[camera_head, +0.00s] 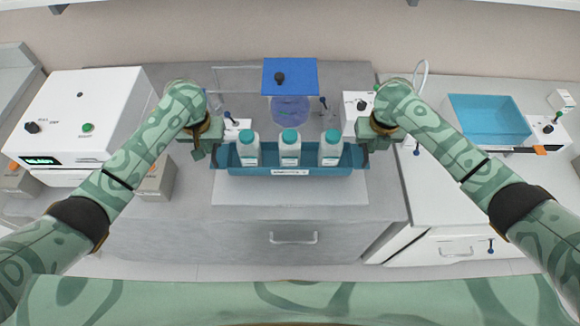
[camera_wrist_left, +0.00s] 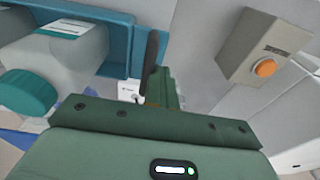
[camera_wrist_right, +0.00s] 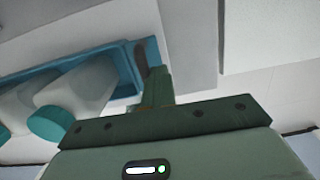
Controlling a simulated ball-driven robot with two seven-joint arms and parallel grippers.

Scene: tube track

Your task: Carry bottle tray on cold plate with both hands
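The blue bottle tray (camera_head: 240,168) holds 3 white bottles with teal caps: a left one (camera_head: 249,153), a middle one (camera_head: 290,153) and a right one (camera_head: 330,152). It is level, over a pale flat slab (camera_head: 290,196) that looks like the cold plate; I cannot tell whether they touch. My left gripper (camera_head: 212,154) is at the tray's left end and appears shut on it. My right gripper (camera_head: 367,152) appears shut on its right end. The tray's ends also show in the left wrist view (camera_wrist_left: 118,45) and right wrist view (camera_wrist_right: 125,60).
Behind the tray stands a device with a blue top (camera_head: 290,76). A white instrument (camera_head: 85,115) stands at the left, with a small grey box (camera_head: 158,180) beside it. A blue basin (camera_head: 488,118) is on the right counter. The grey drawer front (camera_head: 290,237) lies below the slab.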

